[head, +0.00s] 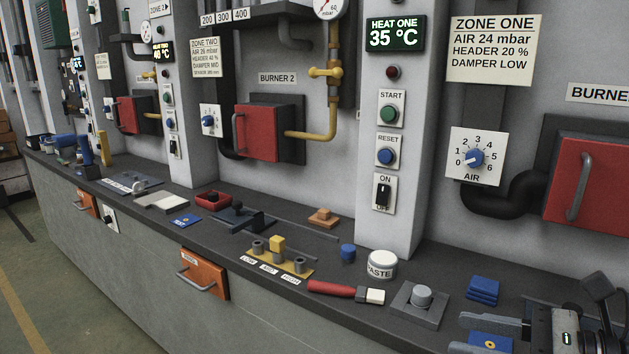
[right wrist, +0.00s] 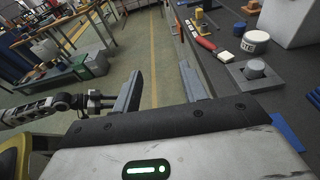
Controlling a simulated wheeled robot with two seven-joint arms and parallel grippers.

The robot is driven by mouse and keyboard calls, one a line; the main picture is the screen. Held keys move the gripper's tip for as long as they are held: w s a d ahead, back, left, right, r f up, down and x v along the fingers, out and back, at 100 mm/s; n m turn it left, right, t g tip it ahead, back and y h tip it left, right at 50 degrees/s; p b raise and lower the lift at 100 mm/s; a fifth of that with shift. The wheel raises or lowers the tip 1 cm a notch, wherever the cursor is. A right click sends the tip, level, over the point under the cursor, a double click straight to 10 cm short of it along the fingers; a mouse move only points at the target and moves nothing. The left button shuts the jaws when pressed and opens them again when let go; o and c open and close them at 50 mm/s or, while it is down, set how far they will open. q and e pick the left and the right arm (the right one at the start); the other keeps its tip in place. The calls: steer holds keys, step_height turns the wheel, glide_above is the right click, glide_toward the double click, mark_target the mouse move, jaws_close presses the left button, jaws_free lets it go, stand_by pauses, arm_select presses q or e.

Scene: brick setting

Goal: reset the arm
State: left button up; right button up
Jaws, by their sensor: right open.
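My right gripper (head: 458,333) is at the lower right of the head view, low over the front edge of the dark ledge. Its two fingers are apart with nothing held between them; they also show in the right wrist view (right wrist: 160,72) with the floor and the ledge edge beyond. A blue card (head: 490,342) with a yellow mark shows by the fingers. My left arm is outside the head view. What looks like my left gripper (right wrist: 98,99) is at the left of the right wrist view, too small to tell its jaws.
The ledge holds a grey block with a round knob (head: 422,297), blue pads (head: 483,290), a paste jar (head: 382,265), a red-handled brush (head: 332,289) and a peg plate (head: 278,262). Red burner doors (head: 590,190) line the wall behind. The floor (head: 90,290) before the ledge is clear.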

step_height(320, 180, down, 16)
steer(key=w+f+m+t+h, duration=0.1)
steer(key=m+t+h, duration=0.7)
steer(key=m, duration=2.8)
arm_select(q)
steer(key=shift+w, duration=1)
arm_select(e)
steer(key=s+a+f+m+g, duration=0.2)
steer(key=s+f+m+g, duration=0.1)
steer(key=f, duration=0.3)
steer(key=s+a+f+m+g+h, duration=0.1)
steer(key=s+a+f+m+g, duration=0.2)
steer(key=s+f+m, duration=0.2)
steer(key=shift+s+a+f+g+h, duration=0.3)
steer(key=shift+s+f, duration=0.05)
steer(key=shift+f, duration=0.1)
